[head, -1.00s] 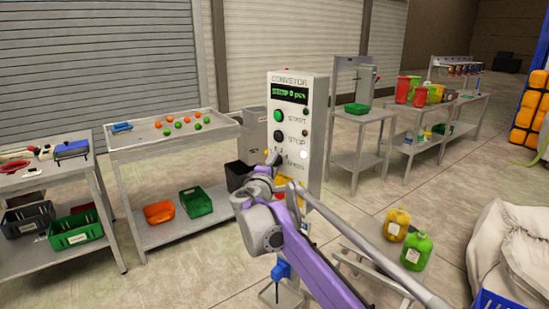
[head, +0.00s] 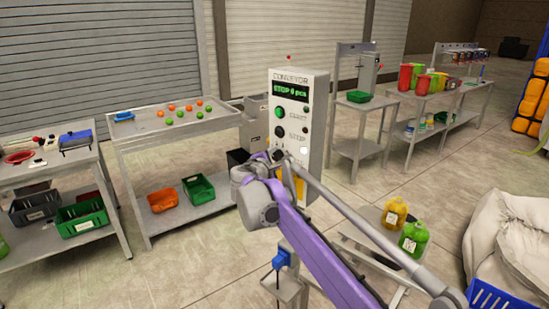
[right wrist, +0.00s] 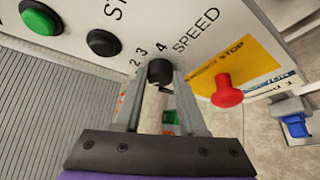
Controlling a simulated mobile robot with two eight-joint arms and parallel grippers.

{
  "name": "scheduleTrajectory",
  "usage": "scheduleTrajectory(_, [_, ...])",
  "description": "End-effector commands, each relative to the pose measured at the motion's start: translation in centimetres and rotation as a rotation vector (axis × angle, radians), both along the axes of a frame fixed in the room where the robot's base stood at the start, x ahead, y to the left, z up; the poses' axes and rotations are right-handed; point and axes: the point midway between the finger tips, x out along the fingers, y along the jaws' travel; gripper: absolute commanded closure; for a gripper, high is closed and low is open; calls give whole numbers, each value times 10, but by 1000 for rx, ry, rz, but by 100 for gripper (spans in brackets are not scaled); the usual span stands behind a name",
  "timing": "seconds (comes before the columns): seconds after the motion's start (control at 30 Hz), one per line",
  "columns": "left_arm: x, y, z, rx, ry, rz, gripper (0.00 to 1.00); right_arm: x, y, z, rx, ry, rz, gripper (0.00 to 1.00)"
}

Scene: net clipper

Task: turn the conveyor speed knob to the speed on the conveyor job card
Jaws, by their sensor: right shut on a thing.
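The conveyor control panel (head: 317,110) is a tall white box with a green-lit display (head: 291,94) that appears to read "STOP 0 pcs". The black speed knob (right wrist: 160,70) is below a printed scale showing 2, 3 and 4, beside the word SPEED. My right gripper (right wrist: 162,82) is shut on the knob, one finger on each side; it also shows in the head view (head: 274,156), where the wrist hides most of the knob. The knob's pointer mark cannot be made out. I cannot identify the conveyor job card. My left gripper is not in view.
Close to the knob are a red emergency stop button (right wrist: 228,92) on a yellow plate, the black stop button (right wrist: 103,43) and the green start button (right wrist: 40,20). A table with orange and green balls (head: 130,135) stands left. Yellow and green jugs (head: 413,238) stand right.

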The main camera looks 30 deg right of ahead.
Motion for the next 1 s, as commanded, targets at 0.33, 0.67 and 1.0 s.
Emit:
scheduleTrajectory(0.33, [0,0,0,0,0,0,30,0,0,0,0,0,-1,33])
scheduleTrajectory(0.67, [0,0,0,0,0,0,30,-1,1,0,0,0,0,30])
scheduleTrajectory(1.0, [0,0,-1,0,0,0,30,-37,40,12,0,-1,3,30])
